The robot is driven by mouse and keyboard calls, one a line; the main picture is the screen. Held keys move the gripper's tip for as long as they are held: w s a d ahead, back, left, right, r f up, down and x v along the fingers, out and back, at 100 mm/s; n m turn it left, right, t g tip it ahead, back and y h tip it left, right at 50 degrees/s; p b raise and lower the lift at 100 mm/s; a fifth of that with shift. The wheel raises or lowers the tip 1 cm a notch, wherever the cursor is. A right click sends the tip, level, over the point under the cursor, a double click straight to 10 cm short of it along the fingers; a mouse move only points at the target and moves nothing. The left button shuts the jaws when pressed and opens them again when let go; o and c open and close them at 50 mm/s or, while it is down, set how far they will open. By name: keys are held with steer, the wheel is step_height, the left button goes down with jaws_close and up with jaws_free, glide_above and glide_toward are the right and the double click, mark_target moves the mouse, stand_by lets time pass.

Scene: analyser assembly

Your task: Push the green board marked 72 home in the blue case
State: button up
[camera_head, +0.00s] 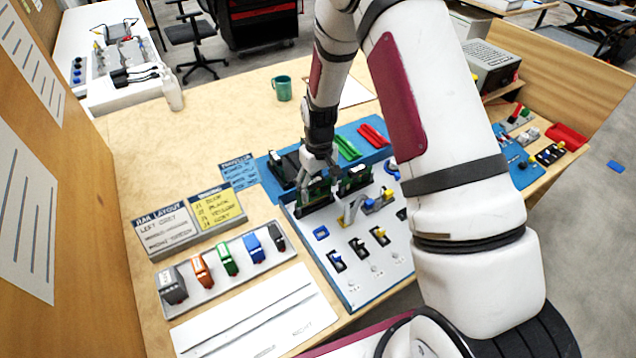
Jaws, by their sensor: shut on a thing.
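My gripper (318,172) points down over the back left of a blue-edged case with a grey top (312,220). It is shut on a green board (316,189), whose upper part shows at the fingers. The board stands at a dark slot area in the case. The number 72 is too small to read, and the board's lower edge is hidden, so I cannot tell how deep it sits. Another green board with dark parts (356,178) stands to the right in the case.
A blue mat (272,184) with green (347,148) and red parts lies behind the case. A rail with several coloured blocks (227,256) and label cards (215,208) lie left. A teal mug (283,88) stands behind; the table's back left is clear.

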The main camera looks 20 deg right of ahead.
mark_target(318, 178)
steer(key=shift+f+b, duration=0.4)
steer(key=shift+f, duration=0.75)
stand_by(0.6)
steer(key=o, duration=1.4)
steer(key=shift+o, duration=0.7)
steer(key=shift+r, duration=0.1)
steer(key=shift+r+p, duration=1.05)
steer(key=shift+r, duration=2.35)
steer(key=shift+r, duration=0.1)
